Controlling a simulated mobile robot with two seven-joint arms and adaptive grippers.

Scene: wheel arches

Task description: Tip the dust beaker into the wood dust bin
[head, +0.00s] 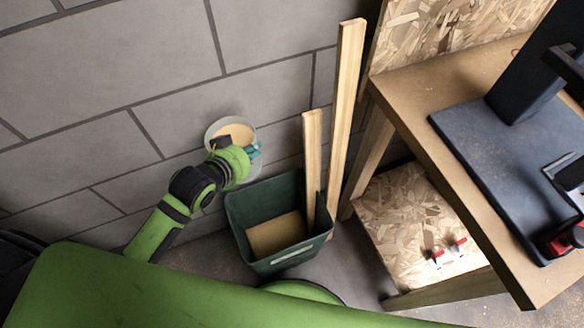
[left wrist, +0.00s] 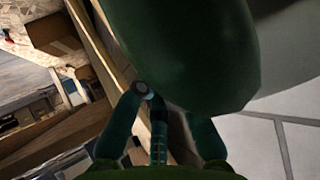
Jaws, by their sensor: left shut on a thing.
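The dust beaker (head: 213,129) is a pale, see-through round vessel with tan dust (head: 238,132) inside. In the head view it is up near the block wall, its open mouth showing. My left gripper (head: 252,151) is shut on it, and the gripper and wrist hide part of the beaker. In the left wrist view the fingers (left wrist: 168,120) reach towards a large dark, rounded form that I cannot identify for certain. The wood dust bin (head: 236,215) is a dark green open box on the floor, lower and to the right of the beaker. Tan dust covers its bottom. My right gripper is out of view.
A short timber (head: 312,150) and a taller timber (head: 346,90) stand upright at the bin's right side. Further right is a wooden bench (head: 405,85) carrying a dark machine (head: 480,130). A chipboard shelf (head: 405,215) is below. The block wall (head: 130,70) is close behind the beaker.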

